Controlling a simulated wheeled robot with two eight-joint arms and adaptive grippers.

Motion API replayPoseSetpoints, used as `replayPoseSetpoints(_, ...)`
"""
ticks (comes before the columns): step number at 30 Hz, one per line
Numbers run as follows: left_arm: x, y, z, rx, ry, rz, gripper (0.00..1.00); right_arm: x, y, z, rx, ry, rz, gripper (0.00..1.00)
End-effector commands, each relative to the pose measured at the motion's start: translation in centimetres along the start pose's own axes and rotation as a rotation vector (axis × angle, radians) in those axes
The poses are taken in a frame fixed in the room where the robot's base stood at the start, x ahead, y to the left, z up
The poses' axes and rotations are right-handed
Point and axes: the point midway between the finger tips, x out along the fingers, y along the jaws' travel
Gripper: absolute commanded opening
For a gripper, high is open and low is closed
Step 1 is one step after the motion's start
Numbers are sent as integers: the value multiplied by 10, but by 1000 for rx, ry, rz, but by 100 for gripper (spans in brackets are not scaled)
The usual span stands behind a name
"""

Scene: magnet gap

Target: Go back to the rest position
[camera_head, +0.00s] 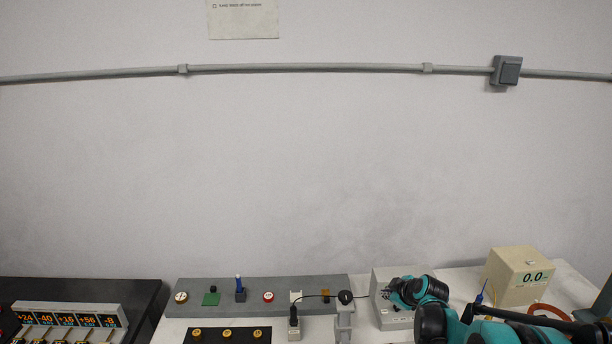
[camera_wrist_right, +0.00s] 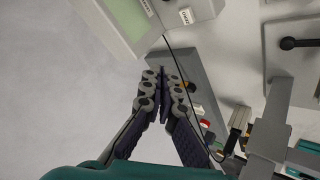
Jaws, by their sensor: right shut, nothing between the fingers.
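My right gripper (camera_head: 391,289) is over the right part of the white bench, in front of a pale grey box (camera_head: 381,318). In the right wrist view its two dark fingers (camera_wrist_right: 161,76) come together with nothing between them. My teal right arm comes in from the lower right. My left gripper and arm are not in view.
A long grey panel (camera_head: 335,282) with several knobs and parts stands left of the gripper.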

Motion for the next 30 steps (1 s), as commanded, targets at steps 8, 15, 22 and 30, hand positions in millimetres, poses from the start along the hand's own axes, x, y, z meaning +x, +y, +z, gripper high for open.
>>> replayPoseSetpoints(8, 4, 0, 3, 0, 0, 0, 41, -114, -67, -42, 258, -67, -22, 0)
replayPoseSetpoints(15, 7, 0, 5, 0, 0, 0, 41, -197, -141, -38, 490, -127, -8, 0)
replayPoseSetpoints(22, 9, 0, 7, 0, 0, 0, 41, -250, -212, -7, 702, -172, 28, 0)
replayPoseSetpoints(30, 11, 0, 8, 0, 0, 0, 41, -271, -253, 22, 840, -195, 64, 0)
